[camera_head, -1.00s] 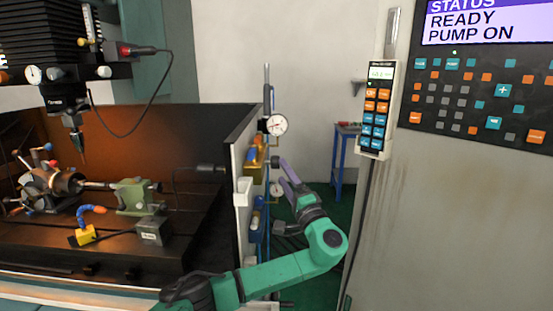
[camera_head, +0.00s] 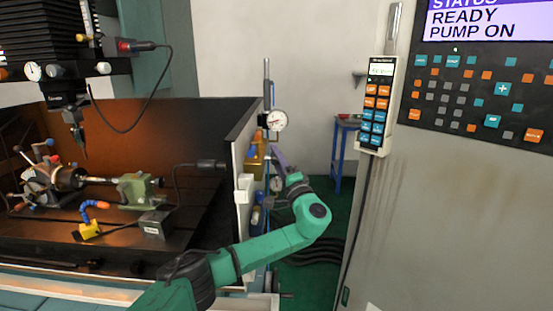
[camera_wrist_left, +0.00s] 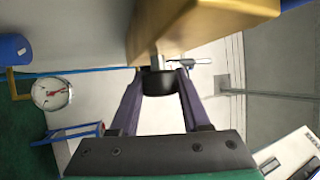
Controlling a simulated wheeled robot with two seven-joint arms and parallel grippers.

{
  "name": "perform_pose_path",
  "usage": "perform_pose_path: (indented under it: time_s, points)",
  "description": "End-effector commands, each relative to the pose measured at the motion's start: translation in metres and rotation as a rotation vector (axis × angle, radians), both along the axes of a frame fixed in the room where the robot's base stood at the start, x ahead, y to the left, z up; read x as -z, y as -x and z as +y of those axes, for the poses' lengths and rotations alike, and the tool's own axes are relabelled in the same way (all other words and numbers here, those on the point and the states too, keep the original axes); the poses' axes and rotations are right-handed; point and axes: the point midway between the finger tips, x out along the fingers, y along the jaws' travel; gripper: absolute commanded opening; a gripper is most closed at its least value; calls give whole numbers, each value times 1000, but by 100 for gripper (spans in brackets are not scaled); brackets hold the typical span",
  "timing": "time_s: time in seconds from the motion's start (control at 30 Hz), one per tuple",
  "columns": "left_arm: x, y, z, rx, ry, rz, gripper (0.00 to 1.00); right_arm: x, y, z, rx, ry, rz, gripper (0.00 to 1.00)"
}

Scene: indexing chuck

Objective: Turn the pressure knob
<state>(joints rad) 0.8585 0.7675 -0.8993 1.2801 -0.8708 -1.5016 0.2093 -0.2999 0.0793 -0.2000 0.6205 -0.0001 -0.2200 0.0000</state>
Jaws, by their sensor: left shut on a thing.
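The pressure knob, a black round knob (camera_wrist_left: 160,84), shows in the left wrist view on a short metal stem under a gold block. The gold block (camera_wrist_left: 200,22) also shows in the head view (camera_head: 256,160), on the side of the machine enclosure. My left gripper (camera_wrist_left: 158,78) has its purple fingers on either side of the knob and is shut on it. In the head view the left gripper (camera_head: 278,158) reaches the gold block from the right, and its fingers hide the knob. My right gripper is in neither current view.
A white dial gauge (camera_head: 276,120) stands just above the gold block. The enclosure wall (camera_head: 240,150) is close on the left. A hanging pendant (camera_head: 378,105) and grey control cabinet (camera_head: 460,210) stand right. A blue stand (camera_head: 345,145) is behind.

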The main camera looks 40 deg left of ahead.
Motion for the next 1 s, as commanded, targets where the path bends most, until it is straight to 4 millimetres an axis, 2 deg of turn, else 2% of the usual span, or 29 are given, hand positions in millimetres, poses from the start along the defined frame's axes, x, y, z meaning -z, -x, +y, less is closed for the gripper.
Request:
perform_pose_path:
  time_s: [0.27,0.47,0.67,1.0]
  points:
    - [-2,0,0,2,58,74,0,-15,0,0,0,0,0,50]
    - [-5,0,-1,3,146,188,0,-39,0,0,0,0,0,50]
    - [-8,0,-2,4,258,337,0,-74,0,0,0,0,0,50]
    - [-10,0,-2,1,454,596,0,-150,0,0,0,0,1,50]
